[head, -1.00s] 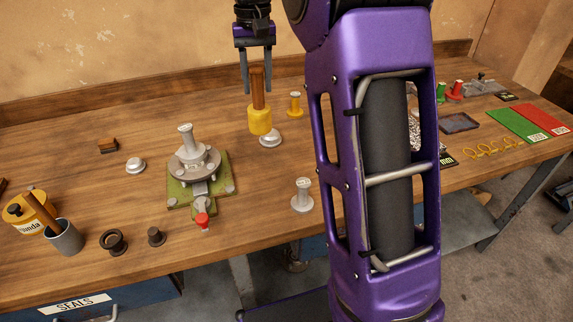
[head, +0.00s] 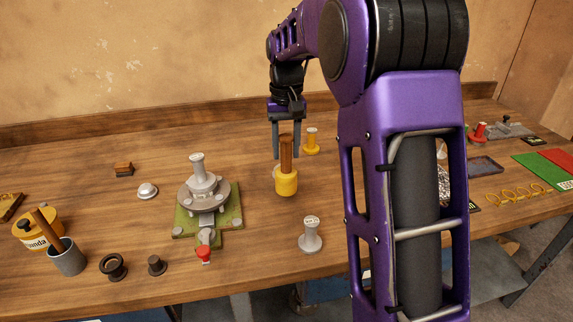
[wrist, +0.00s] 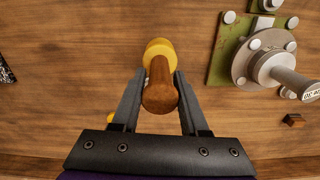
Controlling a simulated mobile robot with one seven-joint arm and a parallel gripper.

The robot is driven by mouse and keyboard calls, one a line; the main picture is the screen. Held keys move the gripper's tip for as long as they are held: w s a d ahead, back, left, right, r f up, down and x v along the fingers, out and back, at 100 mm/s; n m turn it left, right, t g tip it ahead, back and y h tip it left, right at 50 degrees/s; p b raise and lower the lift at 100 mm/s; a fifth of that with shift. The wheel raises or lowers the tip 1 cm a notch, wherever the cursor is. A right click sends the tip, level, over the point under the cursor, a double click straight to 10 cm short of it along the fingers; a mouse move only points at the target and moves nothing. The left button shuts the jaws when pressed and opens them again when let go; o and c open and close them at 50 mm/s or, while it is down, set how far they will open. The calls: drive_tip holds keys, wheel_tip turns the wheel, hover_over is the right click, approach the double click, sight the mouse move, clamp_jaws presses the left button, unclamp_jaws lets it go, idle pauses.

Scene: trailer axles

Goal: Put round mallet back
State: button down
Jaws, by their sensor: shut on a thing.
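The round mallet has a yellow round head (head: 286,183) and a wooden handle (head: 286,150). It hangs upright, head down, over the middle of the bench. My gripper (head: 287,152) is shut on the upper part of the handle. In the wrist view, my gripper (wrist: 161,78) has one finger on each side of the handle (wrist: 160,94), with the yellow head (wrist: 158,50) beyond it. Whether the head touches the bench top cannot be told. A pale domed piece behind the head is mostly hidden.
The green-based hub fixture (head: 203,195) stands left of the mallet. A yellow flanged post (head: 312,141) is behind it and a grey flanged post (head: 310,236) in front. A grey cup (head: 67,258) with a wooden handle in it stands far left. My arm hides bench on the right.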

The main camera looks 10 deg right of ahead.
sight(286, 161)
drive_tip(key=shift+f, duration=1.75)
drive_tip(key=shift+f+b, duration=0.15)
drive_tip(key=shift+b, duration=0.15)
drive_tip(key=shift+c, duration=2.1)
unclamp_jaws()
drive_tip(key=shift+f, duration=0.1)
wheel_tip(286, 161, up, 12)
drive_tip(key=shift+r+p, duration=0.2)
drive_tip(key=shift+p, duration=0.9)
